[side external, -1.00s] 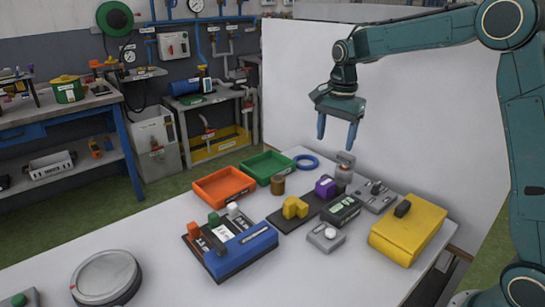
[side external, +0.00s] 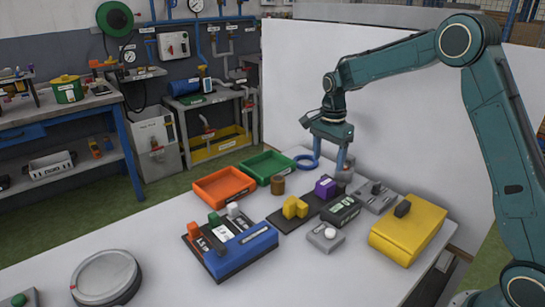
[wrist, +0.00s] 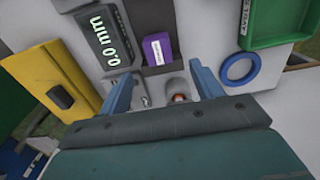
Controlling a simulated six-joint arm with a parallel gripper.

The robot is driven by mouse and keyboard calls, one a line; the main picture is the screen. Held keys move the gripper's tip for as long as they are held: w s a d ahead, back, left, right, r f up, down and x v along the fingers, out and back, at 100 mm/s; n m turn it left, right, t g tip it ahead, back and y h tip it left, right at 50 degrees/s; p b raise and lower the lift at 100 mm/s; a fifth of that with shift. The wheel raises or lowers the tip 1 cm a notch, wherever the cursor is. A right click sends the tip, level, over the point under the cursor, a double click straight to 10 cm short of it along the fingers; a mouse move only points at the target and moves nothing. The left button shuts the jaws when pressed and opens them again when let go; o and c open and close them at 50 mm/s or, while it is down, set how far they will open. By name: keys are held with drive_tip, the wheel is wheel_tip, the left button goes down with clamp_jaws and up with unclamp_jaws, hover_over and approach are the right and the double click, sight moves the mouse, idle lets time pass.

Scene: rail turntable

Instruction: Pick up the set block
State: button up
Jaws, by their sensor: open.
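No thing is clearly marked as the set block. A purple block (side external: 325,187) with a pale label sits on the far end of a dark rail (side external: 277,219); it also shows ahead of my fingers in the wrist view (wrist: 158,48). A stepped yellow block (side external: 295,207) sits nearer along the same rail. My gripper (side external: 329,166) is open, fingers pointing down, beyond the purple block. In the wrist view, a small grey fixture with a copper-coloured top (wrist: 179,94) shows between the fingers; in the side view a finger partly hides it. Nothing is held.
A readout showing 0.0 mm (wrist: 103,38) stands beside the rail. A yellow box (side external: 408,235) is to the right. Orange (side external: 223,187) and green (side external: 268,168) trays, a blue ring (wrist: 240,68) and a brown cylinder (side external: 277,185) stand behind.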

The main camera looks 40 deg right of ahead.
sight(326, 182)
drive_tip(key=shift+f, duration=1.95)
drive_tip(key=shift+s+a+f, duration=0.1)
drive_tip(key=shift+s+f, duration=0.05)
drive_tip(key=shift+f, duration=2.45)
drive_tip(key=c, duration=1.4)
drive_tip(key=shift+r, duration=0.2)
wheel_tip(326, 182, up, 20)
drive_tip(key=shift+f, duration=0.1)
